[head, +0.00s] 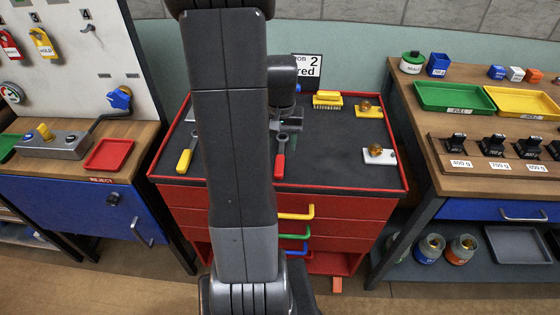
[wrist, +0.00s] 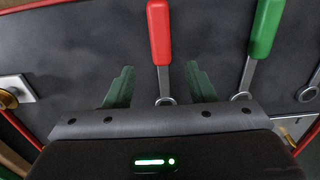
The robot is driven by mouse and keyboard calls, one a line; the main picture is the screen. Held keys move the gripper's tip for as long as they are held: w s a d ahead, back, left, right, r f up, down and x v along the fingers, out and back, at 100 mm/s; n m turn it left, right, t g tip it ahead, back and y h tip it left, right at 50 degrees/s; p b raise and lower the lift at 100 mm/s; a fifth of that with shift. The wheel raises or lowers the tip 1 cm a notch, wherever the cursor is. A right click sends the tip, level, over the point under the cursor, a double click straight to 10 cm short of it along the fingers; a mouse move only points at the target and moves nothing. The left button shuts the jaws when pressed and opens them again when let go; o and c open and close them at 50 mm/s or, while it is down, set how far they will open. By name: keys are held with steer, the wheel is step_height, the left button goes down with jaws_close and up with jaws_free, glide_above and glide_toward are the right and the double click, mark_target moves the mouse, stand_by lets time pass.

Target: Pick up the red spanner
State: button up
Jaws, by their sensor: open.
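The red spanner (head: 280,160) lies on the dark top of the red tool cabinet. Its red handle shows in the wrist view (wrist: 160,35), with the metal shaft and ring end running towards my gripper (wrist: 159,70). My gripper is open and empty, with one green finger on each side of the spanner's metal part. The fingers look apart from it; their height above the top is hard to tell. A green-handled spanner (wrist: 264,32) lies to the right in the wrist view; my arm seems to hide it in the head view.
A yellow-handled spanner (head: 186,157) lies left of my arm. A yellow brush (head: 327,98) and plates with brass knobs (head: 376,152) are on the cabinet top (head: 335,145), which has a raised red rim. Benches flank the cabinet on both sides.

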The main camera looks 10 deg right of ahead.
mark_target(280, 158)
steer(key=shift+s+a+f, duration=0.1)
steer(key=shift+s+f, duration=0.05)
steer(key=shift+f, duration=2.45)
jaws_close()
